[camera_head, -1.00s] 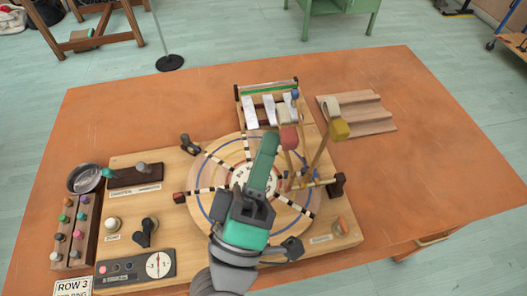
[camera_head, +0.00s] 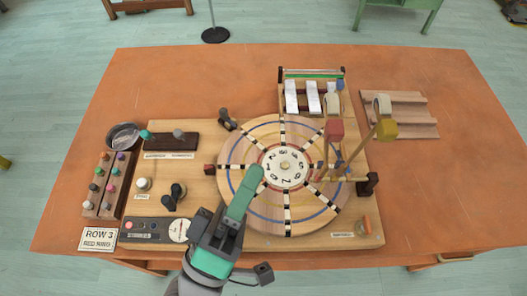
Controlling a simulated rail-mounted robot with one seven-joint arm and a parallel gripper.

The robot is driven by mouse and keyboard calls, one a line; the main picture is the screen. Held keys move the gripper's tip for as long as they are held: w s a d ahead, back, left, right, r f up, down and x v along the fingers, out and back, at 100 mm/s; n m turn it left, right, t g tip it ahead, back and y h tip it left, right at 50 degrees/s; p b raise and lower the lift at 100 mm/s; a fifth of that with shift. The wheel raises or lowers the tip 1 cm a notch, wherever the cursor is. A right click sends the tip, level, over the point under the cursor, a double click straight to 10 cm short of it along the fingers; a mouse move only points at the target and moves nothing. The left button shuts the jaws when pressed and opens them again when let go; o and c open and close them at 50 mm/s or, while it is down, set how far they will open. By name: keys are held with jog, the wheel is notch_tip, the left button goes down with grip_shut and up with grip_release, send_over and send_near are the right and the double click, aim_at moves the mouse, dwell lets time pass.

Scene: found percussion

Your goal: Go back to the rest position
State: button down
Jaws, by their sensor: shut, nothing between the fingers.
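My gripper (camera_head: 254,172) is shut and empty, with its green fingers pointing up and away over the left part of the round wooden disc (camera_head: 262,128). The disc carries blue and orange rings, striped spokes and a white numbered hub (camera_head: 285,168). I cannot tell whether the fingertips touch the disc or hover above it. My wrist covers the disc's lower left edge and part of the wooden base board (camera_head: 190,165). A red-headed mallet (camera_head: 334,130) and a yellow-headed mallet (camera_head: 386,129) stand on a support at the disc's right.
White keys (camera_head: 313,97) sit behind the disc. A grooved wooden rack (camera_head: 400,115) lies at the right. A metal bowl (camera_head: 123,136), a peg rack (camera_head: 108,185), a dial panel (camera_head: 157,230) and a "ROW 3 RED RING" card (camera_head: 99,239) are at the left. The table's right side is clear.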

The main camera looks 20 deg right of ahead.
jog(key=shift+a, duration=0.1)
dwell(0.3)
jog(key=w+r+m+t+y+p, duration=0.25)
jog(key=w+r+y, duration=0.2)
jog(key=r, duration=0.25)
jog(key=w+r+m+t+y+p, duration=0.2)
jog(key=w+r+t+y, duration=0.1)
jog(key=r+y, duration=0.3)
jog(key=s+a+r+n+t+y+p, duration=0.1)
jog(key=s+a+r+t+y, duration=0.15)
jog(key=r+y, duration=0.45)
jog(key=s+a+r+n+t+y+p, duration=0.1)
jog(key=a+r+t+y+p, duration=0.2)
jog(key=r, duration=0.7)
notch_tip(320, 180, up, 38)
jog(key=a+p, duration=0.1)
jog(key=p, duration=3.5)
jog(key=shift+w+a+f+t+y, duration=0.15)
jog(key=shift+a+f+t+y, duration=0.05)
jog(key=shift+t+y, duration=0.25)
